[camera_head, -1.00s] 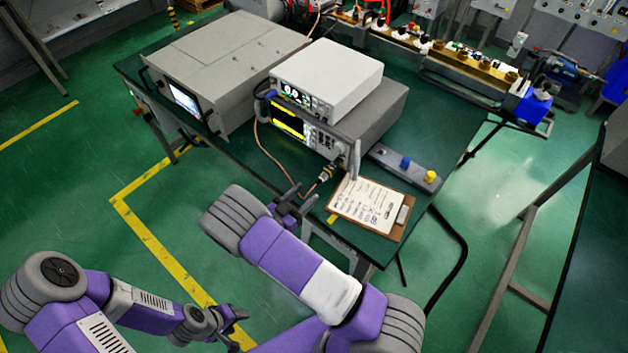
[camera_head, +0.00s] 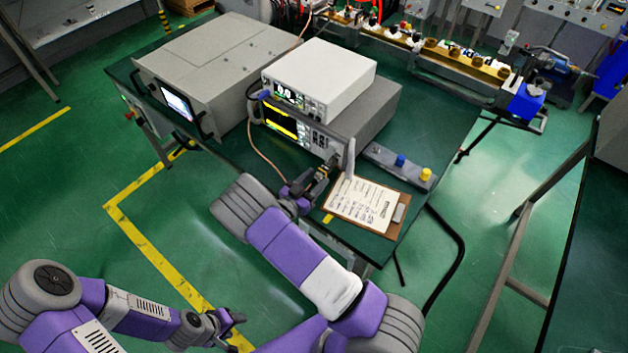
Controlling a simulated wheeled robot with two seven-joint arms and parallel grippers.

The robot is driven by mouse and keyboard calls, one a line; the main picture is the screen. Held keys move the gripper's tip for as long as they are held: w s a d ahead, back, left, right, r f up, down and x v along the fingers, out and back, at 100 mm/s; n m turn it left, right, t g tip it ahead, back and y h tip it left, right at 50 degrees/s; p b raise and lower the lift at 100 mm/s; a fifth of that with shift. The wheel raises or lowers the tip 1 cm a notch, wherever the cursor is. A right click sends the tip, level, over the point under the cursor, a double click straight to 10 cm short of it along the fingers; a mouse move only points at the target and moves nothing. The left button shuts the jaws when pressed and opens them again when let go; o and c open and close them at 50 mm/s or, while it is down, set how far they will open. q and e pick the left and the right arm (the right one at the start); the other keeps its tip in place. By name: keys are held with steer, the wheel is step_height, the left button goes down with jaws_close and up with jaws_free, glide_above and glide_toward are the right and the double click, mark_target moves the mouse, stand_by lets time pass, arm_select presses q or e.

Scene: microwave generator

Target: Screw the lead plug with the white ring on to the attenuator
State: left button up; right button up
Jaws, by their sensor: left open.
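A copper-coloured lead (camera_head: 262,153) runs down from the left of the stacked instruments to my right gripper (camera_head: 318,180). The small connector parts (camera_head: 334,162) at the lower right of the instrument front are dark and partly hidden by that gripper. I cannot tell the attenuator, the plug and its white ring apart there. My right gripper is at the lead's end, close to these connectors; its fingers are too small and dark to show whether they are shut. My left gripper (camera_head: 236,324) is open and empty, low over the floor, away from the bench.
A clipboard (camera_head: 363,205) lies on the green bench just right of my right gripper. A grey strip with blue and yellow caps (camera_head: 398,163) lies behind it. A white instrument (camera_head: 320,75) sits on a grey one. A large grey cabinet (camera_head: 215,60) stands left.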

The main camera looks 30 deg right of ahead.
jaws_close()
steer(key=m+b, duration=0.2)
steer(key=shift+f+m, duration=0.2)
steer(key=shift+m, duration=0.2)
steer(key=shift+r+m+b, duration=0.1)
steer(key=shift+m+b, duration=0.45)
steer(key=shift+m, duration=0.35)
steer(key=shift+o, duration=0.7)
jaws_free()
steer(key=p+v, duration=0.1)
steer(key=v, duration=0.6)
steer(key=shift+s+a, duration=0.15)
steer(key=shift+a, duration=0.15)
steer(key=shift+r, duration=0.1)
